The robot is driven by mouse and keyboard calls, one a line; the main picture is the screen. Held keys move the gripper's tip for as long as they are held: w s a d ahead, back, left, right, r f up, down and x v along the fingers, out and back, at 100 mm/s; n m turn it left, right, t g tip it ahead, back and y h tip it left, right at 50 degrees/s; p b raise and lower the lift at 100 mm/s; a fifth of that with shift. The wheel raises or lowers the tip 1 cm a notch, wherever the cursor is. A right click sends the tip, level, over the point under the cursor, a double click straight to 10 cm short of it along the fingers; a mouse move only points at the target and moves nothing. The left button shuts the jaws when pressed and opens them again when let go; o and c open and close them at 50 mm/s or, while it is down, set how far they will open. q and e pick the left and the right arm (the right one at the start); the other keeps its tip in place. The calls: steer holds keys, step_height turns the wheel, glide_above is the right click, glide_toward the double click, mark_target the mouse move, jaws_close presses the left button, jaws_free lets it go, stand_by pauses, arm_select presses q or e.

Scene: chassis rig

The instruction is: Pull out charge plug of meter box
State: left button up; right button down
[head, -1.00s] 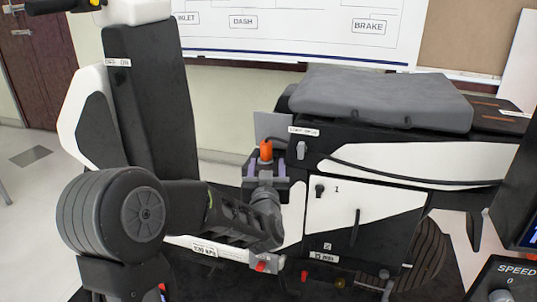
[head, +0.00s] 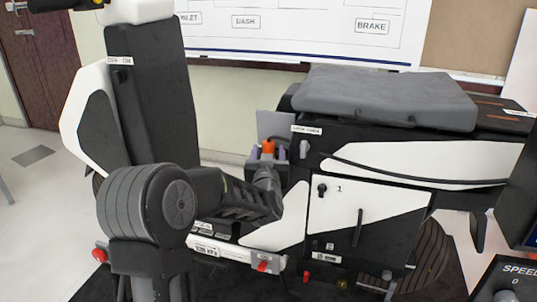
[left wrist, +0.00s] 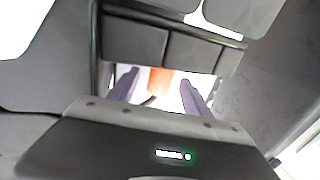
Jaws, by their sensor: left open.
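An orange plug (head: 268,146) stands upright in front of a small grey panel, left of the seat. It also shows in the left wrist view (left wrist: 160,80), with a dark cord at its lower end. My left gripper (head: 268,153) is open, its two purple fingers either side of the plug. In the left wrist view, the fingers (left wrist: 160,92) flank the orange plug with gaps on both sides. My wrist hides the plug's lower part in the head view. I cannot tell which part is the meter box. My right gripper is not in view.
The grey seat (head: 385,97) and white side panel (head: 365,215) lie right of the gripper. A tall black front column (head: 150,100) stands at the left. A whiteboard (head: 300,30) hangs behind. Dark panels (left wrist: 165,45) sit close ahead in the left wrist view.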

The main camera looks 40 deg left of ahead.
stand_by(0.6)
arm_select(q)
jaws_close()
stand_by(0.4)
